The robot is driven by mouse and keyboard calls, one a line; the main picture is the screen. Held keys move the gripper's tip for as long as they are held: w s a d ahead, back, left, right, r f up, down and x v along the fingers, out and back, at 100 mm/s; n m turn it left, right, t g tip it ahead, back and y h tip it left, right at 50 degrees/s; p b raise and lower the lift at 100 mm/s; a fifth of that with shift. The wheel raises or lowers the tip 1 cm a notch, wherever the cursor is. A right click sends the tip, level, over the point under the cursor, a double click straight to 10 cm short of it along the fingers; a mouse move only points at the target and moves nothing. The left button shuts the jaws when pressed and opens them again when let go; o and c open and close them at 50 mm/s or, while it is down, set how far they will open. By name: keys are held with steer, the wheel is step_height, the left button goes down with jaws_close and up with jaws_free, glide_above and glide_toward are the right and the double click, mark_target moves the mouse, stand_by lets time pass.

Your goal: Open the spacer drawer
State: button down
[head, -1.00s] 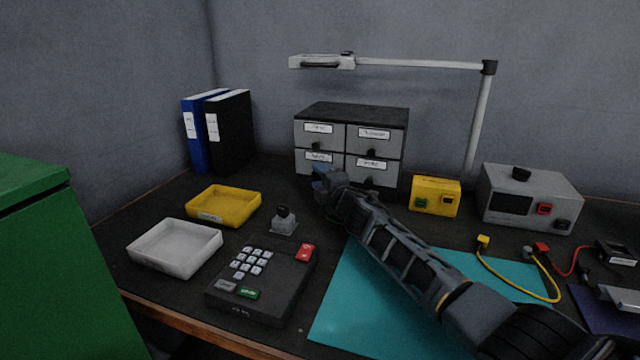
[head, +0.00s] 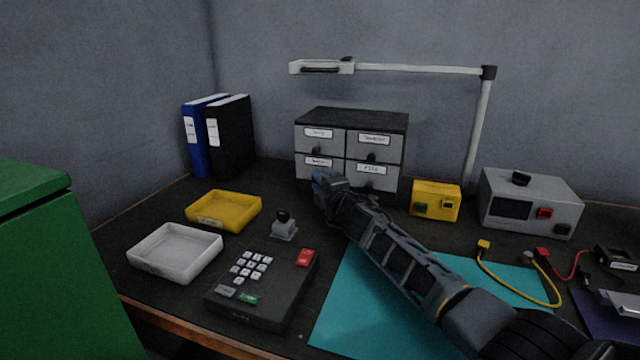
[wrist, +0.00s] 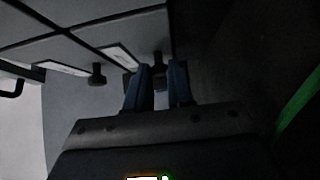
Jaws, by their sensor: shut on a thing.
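The grey drawer cabinet (head: 352,114) stands at the back of the bench, with two columns of labelled drawers and dark knobs. The label lettering is too small to read surely. My gripper (head: 320,178) is at the front of the lower-left drawer (head: 302,167) and hides its knob and lower part. In the wrist view, the blue fingers of my gripper (wrist: 161,88) are shut on a dark drawer knob (wrist: 158,62). A neighbouring knob (wrist: 97,75) is free. I cannot tell whether the drawer stands out from the cabinet.
A yellow tray (head: 224,224), a white tray (head: 160,270), a small grey switch (head: 284,228) and a keypad (head: 262,287) lie left of my arm. A yellow box (head: 435,201) stands right of the cabinet. A lamp arm (head: 420,67) spans above it.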

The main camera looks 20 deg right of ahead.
steer(key=shift+s+a+p, duration=0.25)
steer(key=shift+s+p, duration=0.1)
steer(key=shift+p, duration=0.1)
steer(key=s+a+p, duration=0.2)
steer(key=s, duration=0.1)
steer(key=s+a+p, duration=0.1)
steer(key=s+a, duration=0.1)
steer(key=s, duration=0.1)
steer(key=s+a+p, duration=0.2)
steer(key=shift+s+a+p, duration=0.2)
steer(key=shift+s+p, duration=0.1)
steer(key=shift+s, duration=0.1)
steer(key=shift+f, duration=0.1)
steer(key=c, duration=1)
jaws_free()
